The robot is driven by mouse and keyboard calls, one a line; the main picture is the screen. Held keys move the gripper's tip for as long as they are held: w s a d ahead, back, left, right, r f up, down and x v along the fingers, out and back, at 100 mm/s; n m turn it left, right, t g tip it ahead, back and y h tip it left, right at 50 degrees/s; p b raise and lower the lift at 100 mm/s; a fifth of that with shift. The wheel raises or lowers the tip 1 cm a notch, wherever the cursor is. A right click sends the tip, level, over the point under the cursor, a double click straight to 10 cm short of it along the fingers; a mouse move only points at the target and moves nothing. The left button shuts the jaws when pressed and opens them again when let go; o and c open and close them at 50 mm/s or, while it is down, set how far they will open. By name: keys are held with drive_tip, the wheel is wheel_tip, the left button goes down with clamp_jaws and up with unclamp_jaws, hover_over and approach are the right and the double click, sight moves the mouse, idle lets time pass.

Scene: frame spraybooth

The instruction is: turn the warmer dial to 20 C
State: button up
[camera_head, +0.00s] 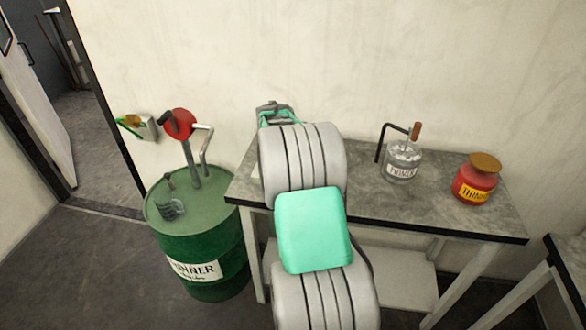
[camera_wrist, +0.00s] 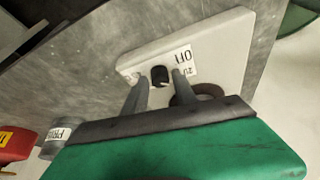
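The warmer is a pale box (camera_wrist: 215,50) on the grey table in the wrist view. Its small black dial (camera_wrist: 159,75) stands on the face, near a label reading OFF and 20 (camera_wrist: 184,62). The dial's pointer is too small to read. My gripper (camera_wrist: 159,88) is open, with one finger on each side of the dial in the picture; I cannot tell whether either finger touches it. A dark round part of the warmer is partly hidden behind the right finger. In the head view, my gripper (camera_head: 274,110) is over the table's back left, and my arm hides the warmer.
The table (camera_head: 450,212) also holds a glass primer jar (camera_head: 402,162) and a red thinner pot (camera_head: 474,182), to the right of my arm. A green thinner drum (camera_head: 205,245) with a pump stands left of the table. The wall is close behind.

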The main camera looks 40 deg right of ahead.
drive_tip(key=shift+o, duration=1)
drive_tip(key=b+v, duration=0.1)
drive_tip(key=v, duration=0.6)
drive_tip(key=shift+r, duration=0.35)
drive_tip(key=shift+s+a, duration=0.1)
